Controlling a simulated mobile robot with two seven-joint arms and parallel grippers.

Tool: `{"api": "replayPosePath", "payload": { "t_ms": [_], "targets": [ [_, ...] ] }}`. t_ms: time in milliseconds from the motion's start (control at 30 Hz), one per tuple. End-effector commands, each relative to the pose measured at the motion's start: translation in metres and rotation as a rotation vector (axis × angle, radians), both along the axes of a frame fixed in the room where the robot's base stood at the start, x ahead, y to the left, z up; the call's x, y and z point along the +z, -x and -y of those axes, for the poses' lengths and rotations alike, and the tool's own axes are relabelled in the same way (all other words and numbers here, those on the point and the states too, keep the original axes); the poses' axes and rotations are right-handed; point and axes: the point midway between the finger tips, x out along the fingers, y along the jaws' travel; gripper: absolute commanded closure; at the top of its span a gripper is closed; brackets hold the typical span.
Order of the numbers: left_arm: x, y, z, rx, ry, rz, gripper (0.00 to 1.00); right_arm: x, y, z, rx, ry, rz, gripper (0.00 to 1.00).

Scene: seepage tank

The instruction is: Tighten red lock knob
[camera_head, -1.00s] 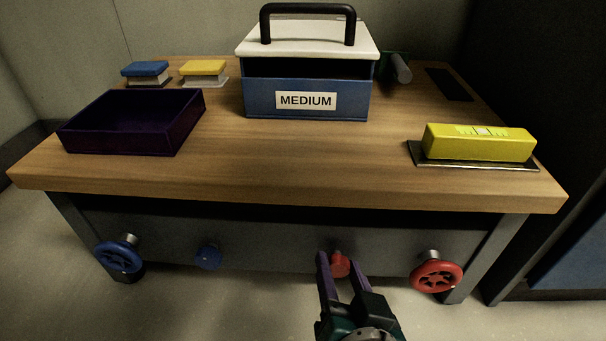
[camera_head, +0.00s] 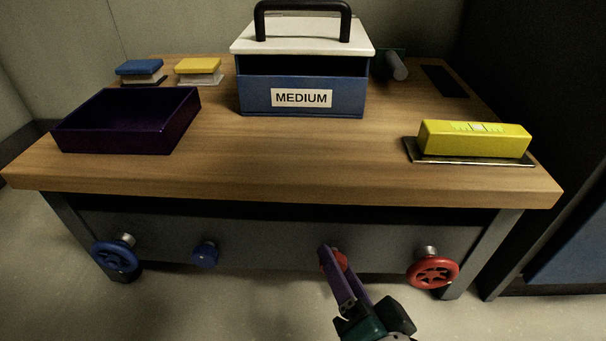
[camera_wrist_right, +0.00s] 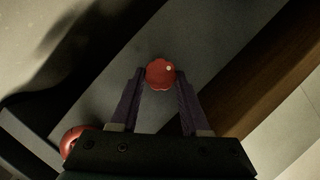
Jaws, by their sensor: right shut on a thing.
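The red lock knob (camera_head: 341,259) is on the front panel under the tabletop, right of the middle. In the right wrist view the red lock knob (camera_wrist_right: 160,74) is a small lobed disc between the fingertips. My right gripper (camera_head: 333,256) is at the knob, its purple fingers partly covering it in the head view. In the right wrist view my right gripper (camera_wrist_right: 159,78) has a finger on each side of the knob and is shut on it. The gripper looks rolled. My left gripper is not in view.
A red handwheel (camera_head: 432,271) is right of the knob; a blue knob (camera_head: 205,254) and blue handwheel (camera_head: 116,255) are to the left. The wooden tabletop (camera_head: 290,165) overhangs them. On it are a purple tray (camera_head: 128,137), a MEDIUM box (camera_head: 251,95) and a yellow level (camera_head: 474,139).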

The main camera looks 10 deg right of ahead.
Motion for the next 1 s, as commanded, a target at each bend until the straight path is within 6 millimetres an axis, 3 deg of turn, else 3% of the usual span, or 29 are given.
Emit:
{"api": "replayPosePath", "payload": {
  "t_ms": [333,367,600,867,1000],
  "targets": [
    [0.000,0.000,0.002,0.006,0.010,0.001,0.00,-0.001,0.001,0.000,-0.002,-0.004,-0.003,1.00],
    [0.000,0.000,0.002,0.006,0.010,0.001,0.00,-0.001,0.001,0.000,-0.002,-0.004,-0.003,0.51],
    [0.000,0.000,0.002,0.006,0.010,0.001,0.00,-0.001,0.000,0.000,-0.001,-0.003,-0.001,0.24],
    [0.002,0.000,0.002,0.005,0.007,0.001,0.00,0.001,0.001,0.000,-0.001,-0.003,-0.001,0.24],
    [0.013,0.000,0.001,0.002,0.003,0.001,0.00,0.007,0.016,0.001,0.000,-0.001,-0.004,0.24]
  ]
}}
